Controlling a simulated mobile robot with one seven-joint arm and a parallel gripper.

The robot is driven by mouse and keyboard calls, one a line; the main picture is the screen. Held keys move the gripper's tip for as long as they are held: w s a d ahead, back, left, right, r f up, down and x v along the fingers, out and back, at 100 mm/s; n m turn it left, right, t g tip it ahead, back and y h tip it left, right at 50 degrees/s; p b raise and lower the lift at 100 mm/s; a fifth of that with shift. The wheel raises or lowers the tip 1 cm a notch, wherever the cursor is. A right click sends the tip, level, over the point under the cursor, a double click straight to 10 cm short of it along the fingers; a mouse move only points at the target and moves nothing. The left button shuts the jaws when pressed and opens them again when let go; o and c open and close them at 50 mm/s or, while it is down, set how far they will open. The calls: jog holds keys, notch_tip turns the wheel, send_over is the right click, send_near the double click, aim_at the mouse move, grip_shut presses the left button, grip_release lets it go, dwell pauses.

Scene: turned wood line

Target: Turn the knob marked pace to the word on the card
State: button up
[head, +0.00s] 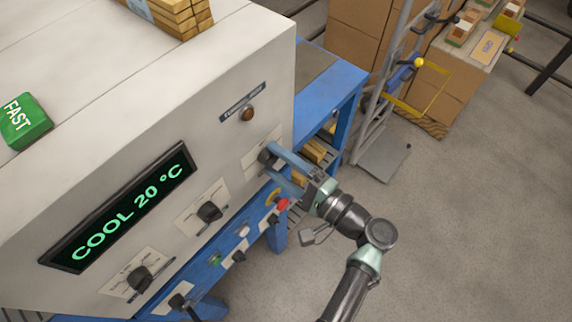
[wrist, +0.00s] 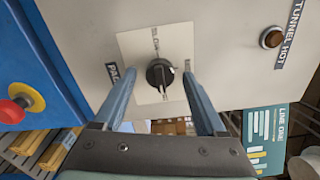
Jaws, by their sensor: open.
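The green card (head: 25,121) reading FAST lies on top of the white machine at the left of the head view. In the wrist view a black round knob (wrist: 159,74) sits on a white plate (wrist: 131,46), beside a dark label (wrist: 114,73) that seems to read PACE. Small words ring the knob; the one above it looks like SLOW, the others are too small to read. A light pointer mark shows on the knob's lower right. My gripper (wrist: 158,80) is open, one blue finger on each side of the knob. In the head view my gripper (head: 270,163) reaches the panel's right end and partly hides the knob.
Two more knobs (head: 210,212) and (head: 140,278) sit left on the panel, below the display (head: 125,205) reading COOL 20 °C. A brown lamp (head: 247,114) labelled TUNNEL HOT is above. A red button (head: 283,204) is on the blue frame below my gripper.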

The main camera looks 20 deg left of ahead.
jog(key=b+v, duration=0.3)
jog(key=v, duration=1)
